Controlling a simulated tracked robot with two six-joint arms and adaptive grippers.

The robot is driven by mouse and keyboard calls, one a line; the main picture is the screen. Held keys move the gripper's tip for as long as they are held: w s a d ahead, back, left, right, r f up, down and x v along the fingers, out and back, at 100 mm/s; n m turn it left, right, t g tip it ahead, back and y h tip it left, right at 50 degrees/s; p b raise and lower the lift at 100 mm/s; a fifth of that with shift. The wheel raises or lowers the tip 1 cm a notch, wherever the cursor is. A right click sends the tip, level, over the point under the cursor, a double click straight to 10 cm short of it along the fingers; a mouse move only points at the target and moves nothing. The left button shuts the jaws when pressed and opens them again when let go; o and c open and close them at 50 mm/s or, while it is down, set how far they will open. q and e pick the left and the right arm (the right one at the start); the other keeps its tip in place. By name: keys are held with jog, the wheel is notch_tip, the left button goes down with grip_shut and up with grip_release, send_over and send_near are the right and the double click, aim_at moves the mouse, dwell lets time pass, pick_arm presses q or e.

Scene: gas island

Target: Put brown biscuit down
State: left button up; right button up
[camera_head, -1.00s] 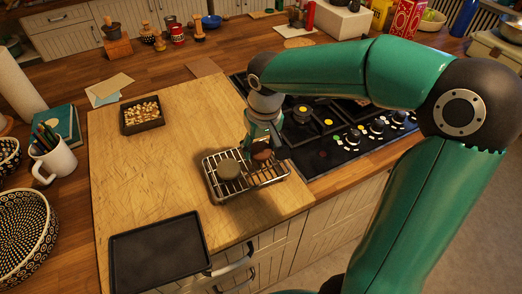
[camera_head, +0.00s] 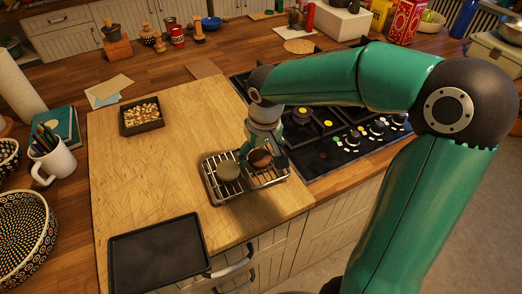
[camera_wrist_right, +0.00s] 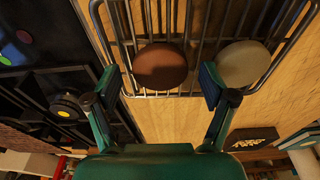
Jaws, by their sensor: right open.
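The brown biscuit (camera_head: 260,158) lies on the right part of the wire rack (camera_head: 222,197). It also shows in the right wrist view (camera_wrist_right: 160,66), resting on the bars of the rack (camera_wrist_right: 196,14). A pale round biscuit (camera_head: 228,170) lies beside it to the left, and on the right in the wrist view (camera_wrist_right: 243,63). My right gripper (camera_head: 263,155) is just at the brown biscuit, and in the wrist view its fingers (camera_wrist_right: 158,86) are spread wide with a gap on both sides of the biscuit. My left gripper is not in view.
The rack stands on a wooden board (camera_head: 170,170) beside the gas hob (camera_head: 335,140). A dark empty tray (camera_head: 160,258) lies at the front left of the board. A small box of nuts (camera_head: 142,115) stands at the back left. The middle of the board is clear.

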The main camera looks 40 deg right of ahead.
aim_at(263, 162)
notch_tip(263, 162, up, 12)
jog(key=s, duration=0.1)
jog(key=shift+s+a, duration=0.3)
jog(key=shift+s, duration=0.05)
dwell(0.5)
